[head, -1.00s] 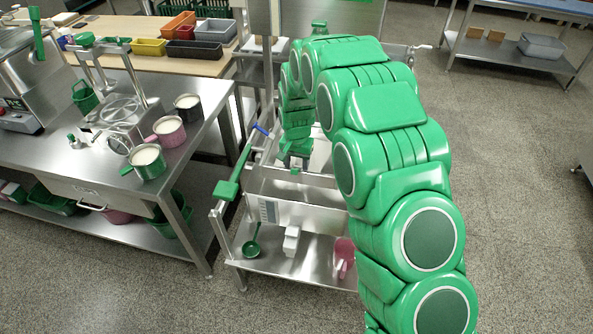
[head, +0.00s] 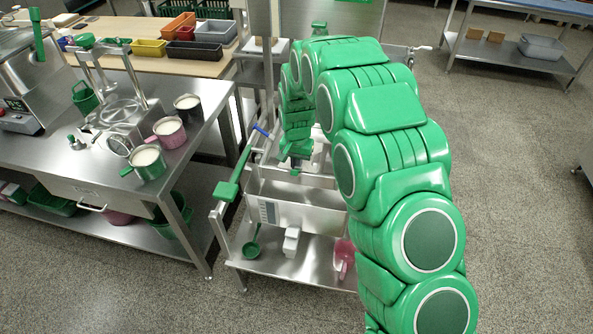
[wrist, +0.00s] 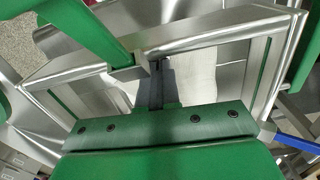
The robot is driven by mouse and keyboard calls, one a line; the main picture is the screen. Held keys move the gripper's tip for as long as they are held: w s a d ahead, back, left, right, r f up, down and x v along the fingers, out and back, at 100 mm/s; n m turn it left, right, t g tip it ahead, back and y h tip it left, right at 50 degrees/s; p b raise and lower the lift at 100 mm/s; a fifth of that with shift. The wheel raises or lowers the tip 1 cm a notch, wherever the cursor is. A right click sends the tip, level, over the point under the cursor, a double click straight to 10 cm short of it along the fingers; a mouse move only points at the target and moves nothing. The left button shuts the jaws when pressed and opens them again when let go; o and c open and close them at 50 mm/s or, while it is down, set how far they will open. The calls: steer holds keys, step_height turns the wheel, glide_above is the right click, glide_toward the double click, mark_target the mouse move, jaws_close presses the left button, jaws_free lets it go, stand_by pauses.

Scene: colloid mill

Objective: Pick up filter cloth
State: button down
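My gripper (head: 296,166) reaches down over the metal press-like stand in the middle of the head view. In the wrist view its dark fingers (wrist: 156,85) point into a rectangular steel frame (wrist: 215,32) and appear close together. Whether anything is between them is unclear. Pale, smooth surfaces (wrist: 203,66) lie inside the frame on both sides of the fingers. I cannot tell whether they are the filter cloth or bare metal. No filter cloth can be made out for certain in either view. My arm hides part of the stand.
The stand's lower shelf (head: 275,263) holds a green ladle (head: 252,248), a white block (head: 291,241) and a pink jug (head: 344,252). A green-handled lever (head: 228,190) sticks up at its left. A steel table (head: 85,165) with filled mugs stands left. Floor at right is clear.

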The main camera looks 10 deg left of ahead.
step_height(320, 180, up, 12)
stand_by(0.6)
step_height(320, 180, up, 9)
stand_by(0.5)
